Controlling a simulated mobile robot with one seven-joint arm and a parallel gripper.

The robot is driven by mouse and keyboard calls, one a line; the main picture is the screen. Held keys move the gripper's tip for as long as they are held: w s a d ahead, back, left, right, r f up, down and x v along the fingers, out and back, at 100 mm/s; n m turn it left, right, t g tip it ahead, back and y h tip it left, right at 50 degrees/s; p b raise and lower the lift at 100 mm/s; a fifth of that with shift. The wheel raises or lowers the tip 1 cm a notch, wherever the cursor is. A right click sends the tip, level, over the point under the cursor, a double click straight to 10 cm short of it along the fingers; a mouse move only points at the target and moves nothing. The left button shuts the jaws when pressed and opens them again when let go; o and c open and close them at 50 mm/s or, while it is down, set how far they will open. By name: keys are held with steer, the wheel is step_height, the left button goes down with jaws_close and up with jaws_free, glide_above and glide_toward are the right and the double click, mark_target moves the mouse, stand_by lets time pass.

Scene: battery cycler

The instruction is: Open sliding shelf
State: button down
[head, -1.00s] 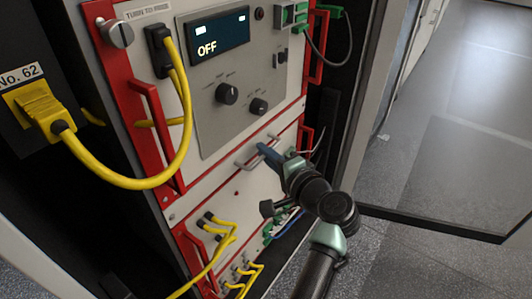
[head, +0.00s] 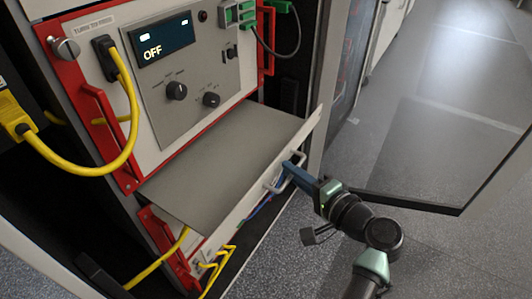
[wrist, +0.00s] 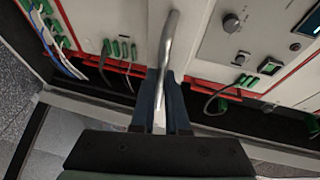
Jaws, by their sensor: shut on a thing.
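The sliding shelf (head: 225,160) is a flat grey tray, pulled well out of the rack below the upper unit. Its pale front panel (head: 240,207) carries a metal bar handle (head: 272,185). My gripper (head: 290,166) is shut on the handle near the panel's right part. In the wrist view the handle (wrist: 168,45) runs between the two blue fingers of my gripper (wrist: 162,92). The shelf's top is bare.
The upper unit (head: 190,75) has a display reading OFF, knobs and red handles. Yellow cables (head: 132,150) hang at the left and below the shelf. An open cabinet door (head: 400,197) stands at the right. Grey floor lies free in front.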

steer(key=s+d+p, duration=0.1)
steer(key=s+d, duration=0.5)
steer(key=d, duration=0.2)
steer(key=shift+s+d, duration=0.2)
steer(key=shift+d, duration=0.1)
steer(key=c, duration=1.2)
jaws_free()
steer(key=p+v, duration=0.3)
steer(key=v, duration=1)
steer(key=shift+w+r, duration=0.1)
steer(key=shift+w, duration=0.05)
